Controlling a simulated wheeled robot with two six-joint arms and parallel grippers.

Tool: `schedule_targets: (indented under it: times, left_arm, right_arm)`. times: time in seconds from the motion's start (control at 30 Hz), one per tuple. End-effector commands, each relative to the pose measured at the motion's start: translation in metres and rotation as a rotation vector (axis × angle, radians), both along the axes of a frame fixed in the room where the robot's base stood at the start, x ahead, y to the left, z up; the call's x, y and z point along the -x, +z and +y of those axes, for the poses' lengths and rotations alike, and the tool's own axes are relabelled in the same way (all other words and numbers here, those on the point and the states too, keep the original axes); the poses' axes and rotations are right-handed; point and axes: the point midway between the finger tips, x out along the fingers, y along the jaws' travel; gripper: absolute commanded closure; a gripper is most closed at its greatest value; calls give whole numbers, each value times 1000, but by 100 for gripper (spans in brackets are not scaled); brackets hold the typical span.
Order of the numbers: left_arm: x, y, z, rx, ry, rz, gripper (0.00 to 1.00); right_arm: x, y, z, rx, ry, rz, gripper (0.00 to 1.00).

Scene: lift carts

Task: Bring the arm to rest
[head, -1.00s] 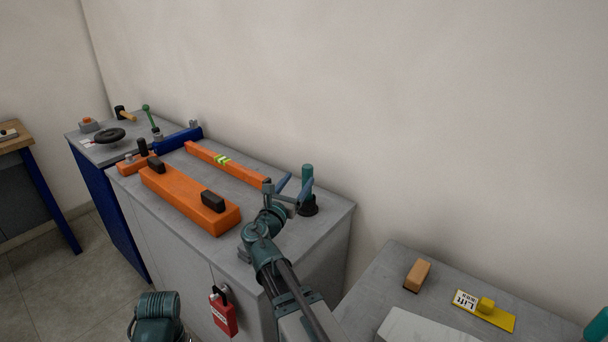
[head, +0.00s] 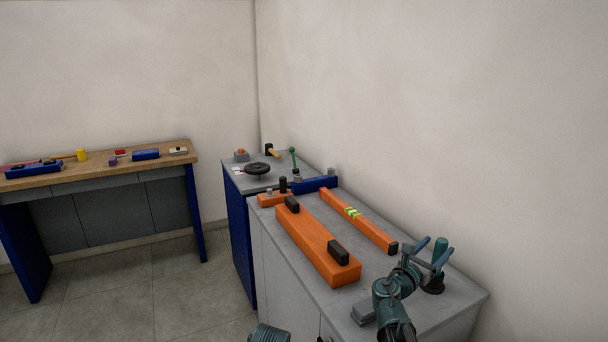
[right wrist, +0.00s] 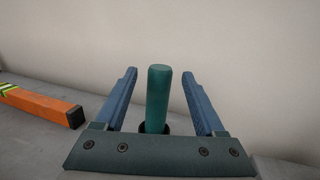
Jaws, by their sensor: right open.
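My right gripper (head: 432,248) is open over the right end of the grey cabinet top. An upright teal handle (head: 439,256) on a dark base stands there. In the right wrist view the handle (right wrist: 157,100) shows between the two blue fingers of the gripper (right wrist: 159,74), with a gap on each side. The handle's base is mostly hidden behind the gripper's palm. My left gripper is not in view.
On the grey cabinet (head: 370,270) lie a thick orange block (head: 318,247) with black knobs and a long orange bar (head: 357,217). A blue-sided cart with a black handwheel (head: 257,169) stands beyond. A wooden-topped bench (head: 100,173) stands at left, with open floor before it.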

Motion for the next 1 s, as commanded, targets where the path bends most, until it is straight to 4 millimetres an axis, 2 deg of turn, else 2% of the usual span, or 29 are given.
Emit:
schedule_targets:
  times: [0.03,0.2,0.43,1.0]
  left_arm:
    - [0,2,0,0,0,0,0]
    - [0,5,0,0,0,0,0]
    - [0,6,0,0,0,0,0]
    - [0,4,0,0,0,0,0]
  right_arm:
    - [-9,2,-10,0,-3,0,28]
    - [-27,5,-32,0,-1,0,28]
    - [-41,6,-52,0,0,0,28]
    - [-41,4,-53,0,0,0,28]
